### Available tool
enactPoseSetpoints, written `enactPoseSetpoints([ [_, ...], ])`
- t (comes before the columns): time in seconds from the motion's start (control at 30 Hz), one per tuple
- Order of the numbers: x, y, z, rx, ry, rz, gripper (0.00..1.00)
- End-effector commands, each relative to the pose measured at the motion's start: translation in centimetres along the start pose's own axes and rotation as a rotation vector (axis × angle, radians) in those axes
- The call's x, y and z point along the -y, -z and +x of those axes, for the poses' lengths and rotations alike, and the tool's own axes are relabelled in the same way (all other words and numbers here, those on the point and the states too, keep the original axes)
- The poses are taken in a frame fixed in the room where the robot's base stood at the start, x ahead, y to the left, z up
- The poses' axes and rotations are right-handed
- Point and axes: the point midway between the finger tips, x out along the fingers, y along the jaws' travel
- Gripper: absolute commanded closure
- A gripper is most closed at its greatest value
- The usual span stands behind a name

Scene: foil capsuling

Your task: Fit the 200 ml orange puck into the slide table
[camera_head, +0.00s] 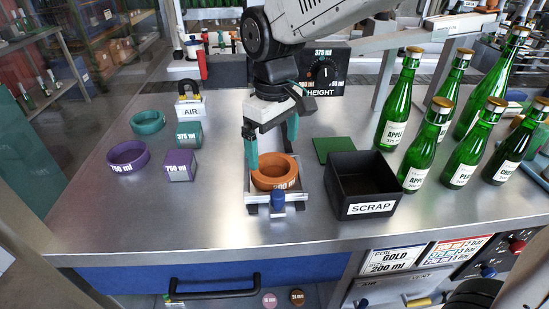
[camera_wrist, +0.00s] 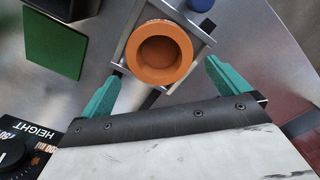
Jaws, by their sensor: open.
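The orange puck (camera_head: 274,171), marked 200 ml, sits at the slide table (camera_head: 252,208), a metal frame with a blue knob (camera_head: 277,200) at its front. The wrist view shows the puck (camera_wrist: 158,54) upright between the rails of the slide table (camera_wrist: 199,45); I cannot tell whether it is fully seated. My gripper (camera_head: 272,148) is open just above and behind the puck, its teal fingers apart. In the wrist view the fingers of my gripper (camera_wrist: 163,82) are to either side, below the puck in the picture, and clear of it.
A black scrap bin (camera_head: 362,186) and a green pad (camera_head: 334,149) are right of the slide table. Several green bottles (camera_head: 428,145) stand further right. A teal ring (camera_head: 148,122), a purple ring (camera_head: 127,156) and their blocks lie left. The height dial box (camera_head: 324,72) stands behind.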

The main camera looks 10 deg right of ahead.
Motion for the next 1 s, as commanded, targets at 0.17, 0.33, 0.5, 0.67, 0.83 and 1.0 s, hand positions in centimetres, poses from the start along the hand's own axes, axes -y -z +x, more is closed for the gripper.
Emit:
enactPoseSetpoints([
  [0.17, 0.0, 0.1, -3.8, -0.006, -0.002, 0.0, 0.0],
  [0.33, 0.0, 0.1, -5.8, -0.005, -0.001, 0.0, 0.0],
  [0.5, 0.0, 0.0, -6.4, -0.003, -0.001, -0.001, 0.0],
  [0.67, -0.2, -0.5, -6.6, -0.005, -0.002, 0.012, 0.0],
  [0.83, -2.2, -5.9, -7.5, -0.029, -0.009, 0.139, 0.0],
  [1.0, -3.8, -15.6, -7.4, -0.064, -0.022, 0.375, 0.0],
])
